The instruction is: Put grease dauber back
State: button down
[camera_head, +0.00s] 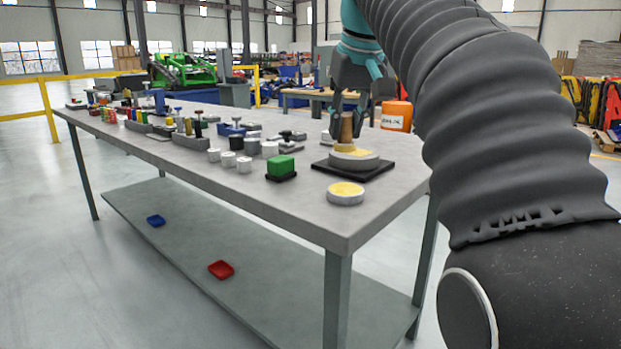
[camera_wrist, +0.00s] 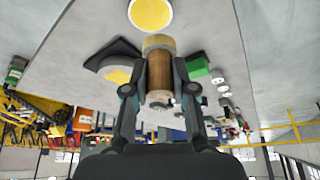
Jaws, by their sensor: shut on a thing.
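The grease dauber (camera_head: 347,128), a brown wooden cylinder with a paler end, is held upright in my gripper (camera_head: 350,117). In the wrist view the dauber (camera_wrist: 159,72) sits between both fingers, pale end outward. In the head view its lower end overlaps a round pale pot with yellow grease (camera_head: 362,161) on a black square base (camera_head: 325,167). In the wrist view that base (camera_wrist: 122,46) shows to the side, partly hidden by a finger. I cannot tell whether the dauber touches the pot. A separate round tin with a yellow top (camera_head: 345,193) stands near the table's front edge.
A green block on a black base (camera_head: 281,167) and several small white cylinders stand left of the pot on the grey table (camera_head: 240,190). An orange bucket (camera_head: 397,116) is behind. Red (camera_head: 221,269) and blue (camera_head: 155,220) trays lie on the lower shelf.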

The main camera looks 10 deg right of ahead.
jog(key=w+a+f, duration=0.1)
jog(key=w+f, duration=0.1)
jog(key=w, duration=0.1)
jog(key=w+a+f, duration=0.1)
jog(key=w, duration=0.1)
jog(key=w+a+f, duration=0.2)
jog(key=w, duration=0.1)
jog(key=shift+w+f, duration=0.35)
jog(key=shift+f+b, duration=1.05)
jog(key=shift+f, duration=1)
jog(key=shift+f, duration=0.1)
jog(key=c, duration=0.9)
grip_release()
jog(key=shift+c, duration=0.2)
jog(key=p+v, duration=0.3)
jog(key=v, duration=0.9)
jog(key=shift+p, duration=0.3)
